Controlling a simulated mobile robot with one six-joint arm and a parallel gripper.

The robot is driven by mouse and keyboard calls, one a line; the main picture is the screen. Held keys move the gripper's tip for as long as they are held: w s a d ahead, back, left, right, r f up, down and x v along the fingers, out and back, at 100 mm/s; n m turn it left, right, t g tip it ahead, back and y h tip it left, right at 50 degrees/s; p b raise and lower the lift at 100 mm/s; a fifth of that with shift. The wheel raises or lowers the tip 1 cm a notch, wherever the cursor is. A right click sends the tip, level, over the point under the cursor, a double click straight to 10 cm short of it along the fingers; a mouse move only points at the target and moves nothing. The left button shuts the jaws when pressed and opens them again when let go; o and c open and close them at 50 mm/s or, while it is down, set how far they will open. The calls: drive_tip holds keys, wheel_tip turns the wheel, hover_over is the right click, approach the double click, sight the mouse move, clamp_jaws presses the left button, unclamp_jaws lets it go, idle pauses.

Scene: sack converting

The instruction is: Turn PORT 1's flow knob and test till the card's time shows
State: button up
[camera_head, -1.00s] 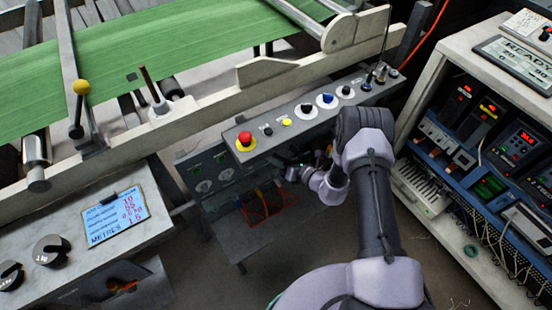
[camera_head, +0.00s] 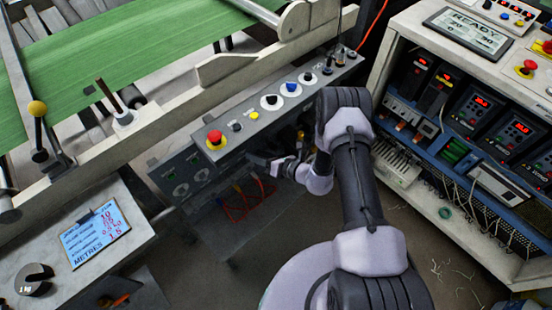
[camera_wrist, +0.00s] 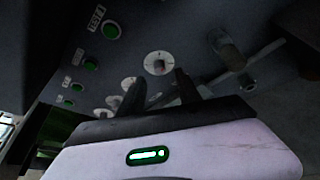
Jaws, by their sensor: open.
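The grey port panel (camera_head: 186,172) stands below the sloped button console, with green buttons and dials. In the wrist view a nearest white flow dial with a small knob (camera_wrist: 158,63) shows just beyond my gripper (camera_wrist: 160,88). Its dark fingers are apart and empty, pointing at the panel; contact cannot be told. More dials (camera_wrist: 128,84) recede to the lower left, partly behind the left finger. A green test button (camera_wrist: 111,30) sits up left of the nearest dial. The blue-white card (camera_head: 95,232) lies on the left desk with red figures and METRES 1.5.
The console (camera_head: 262,110) with a red stop button (camera_head: 215,139) overhangs my arm's reach. A metal valve fitting (camera_wrist: 228,50) juts out right of the dial.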

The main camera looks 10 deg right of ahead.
drive_tip(key=p+v, duration=0.4)
drive_tip(key=v, duration=0.9)
drive_tip(key=shift+d, duration=0.15)
